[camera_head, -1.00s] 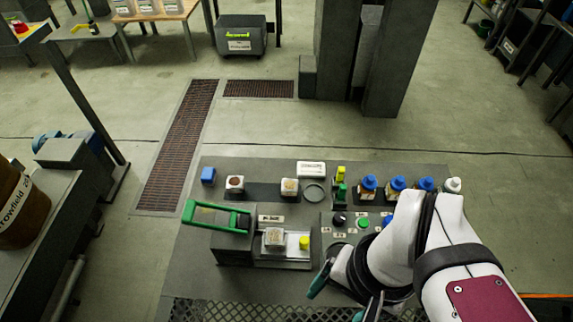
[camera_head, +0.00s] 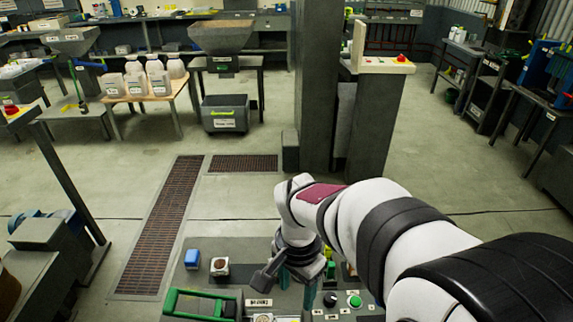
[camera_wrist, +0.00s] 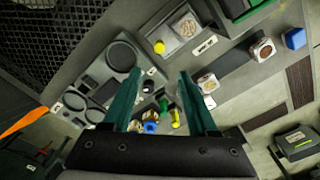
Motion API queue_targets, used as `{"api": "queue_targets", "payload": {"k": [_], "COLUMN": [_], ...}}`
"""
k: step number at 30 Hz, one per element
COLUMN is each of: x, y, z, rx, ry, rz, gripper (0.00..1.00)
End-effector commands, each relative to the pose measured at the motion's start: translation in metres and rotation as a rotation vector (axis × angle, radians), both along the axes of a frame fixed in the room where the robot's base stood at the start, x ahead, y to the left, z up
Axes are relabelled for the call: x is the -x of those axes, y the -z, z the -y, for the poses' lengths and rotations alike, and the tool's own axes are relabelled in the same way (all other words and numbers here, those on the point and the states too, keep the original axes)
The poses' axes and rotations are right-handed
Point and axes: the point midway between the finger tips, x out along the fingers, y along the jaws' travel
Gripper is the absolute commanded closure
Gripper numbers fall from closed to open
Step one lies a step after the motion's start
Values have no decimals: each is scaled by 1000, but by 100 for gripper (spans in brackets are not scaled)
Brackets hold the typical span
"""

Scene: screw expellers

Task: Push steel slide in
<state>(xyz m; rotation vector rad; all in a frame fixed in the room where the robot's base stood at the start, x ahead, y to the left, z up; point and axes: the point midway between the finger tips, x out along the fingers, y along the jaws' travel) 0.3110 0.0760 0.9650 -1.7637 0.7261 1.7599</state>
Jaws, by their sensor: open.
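The steel slide (camera_wrist: 172,42) is a light metal tray with a yellow knob (camera_wrist: 159,47) at one end. It shows near the top of the wrist view, extended from beside the green-framed press (camera_wrist: 238,10). A square cup of brown material (camera_wrist: 186,25) sits on it. In the head view the slide is mostly cut off by the bottom edge, beside the green frame (camera_head: 200,303). My gripper (camera_wrist: 160,74) has its two teal fingers apart, with nothing held between them. The knob lies beyond the fingertips, apart from them. In the head view my gripper (camera_head: 288,284) is above the bench, partly hidden by my arm.
Blue-capped bottles and green and yellow items stand below the fingers. A panel with round openings (camera_wrist: 120,55) lies left of the slide.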

Motion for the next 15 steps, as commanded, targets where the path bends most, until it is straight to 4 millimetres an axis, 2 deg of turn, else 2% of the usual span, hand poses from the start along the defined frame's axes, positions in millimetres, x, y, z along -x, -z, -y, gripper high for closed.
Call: {"api": "queue_targets", "payload": {"k": [5,12,15], "x": [1,2,2], "y": [39,111,132], "z": [0,1,1], "rx": [2,1,1], "ry": [3,3,4], "rz": [-8,-8,-7], "gripper": [41,41,41]}}
